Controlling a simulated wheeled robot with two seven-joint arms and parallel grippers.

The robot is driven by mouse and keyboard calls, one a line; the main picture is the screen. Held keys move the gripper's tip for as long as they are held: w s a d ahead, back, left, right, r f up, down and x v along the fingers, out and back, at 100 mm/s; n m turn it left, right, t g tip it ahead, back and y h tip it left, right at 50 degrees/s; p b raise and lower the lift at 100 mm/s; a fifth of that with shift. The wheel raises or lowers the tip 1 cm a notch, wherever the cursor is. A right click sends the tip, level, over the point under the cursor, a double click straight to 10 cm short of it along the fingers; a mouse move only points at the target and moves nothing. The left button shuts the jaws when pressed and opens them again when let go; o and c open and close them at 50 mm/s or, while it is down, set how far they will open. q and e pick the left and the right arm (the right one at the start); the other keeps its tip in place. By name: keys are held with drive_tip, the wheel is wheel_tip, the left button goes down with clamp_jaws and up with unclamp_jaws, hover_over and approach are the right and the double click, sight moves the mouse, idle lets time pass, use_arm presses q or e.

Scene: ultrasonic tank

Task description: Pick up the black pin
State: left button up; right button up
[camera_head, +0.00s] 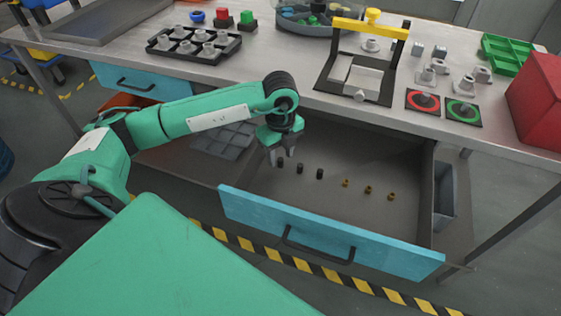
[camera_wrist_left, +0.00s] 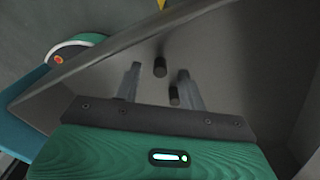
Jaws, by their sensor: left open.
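Three small black pins stand in a row in the open drawer: one by my gripper (camera_head: 280,161), a middle one (camera_head: 299,168) and one further right (camera_head: 320,174). My left gripper (camera_head: 283,157) is above the drawer floor at the left end of this row, open and pointing down. In the left wrist view its two fingers (camera_wrist_left: 159,78) are spread, with one black pin (camera_wrist_left: 160,67) showing between the tips and another (camera_wrist_left: 174,96) close to the right finger. I cannot tell how high the tips are above the pins. My right gripper is not in view.
The grey drawer has a blue front (camera_head: 330,235) and is pulled out below the metal table (camera_head: 290,100). A grey bin (camera_head: 445,192) is at the drawer's right. The drawer floor in front of the pins is clear.

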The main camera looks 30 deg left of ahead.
use_arm(q)
wheel_tip(320, 180, down, 2)
drive_tip(key=shift+f, duration=0.1)
clamp_jaws()
drive_tip(key=shift+r, duration=0.25)
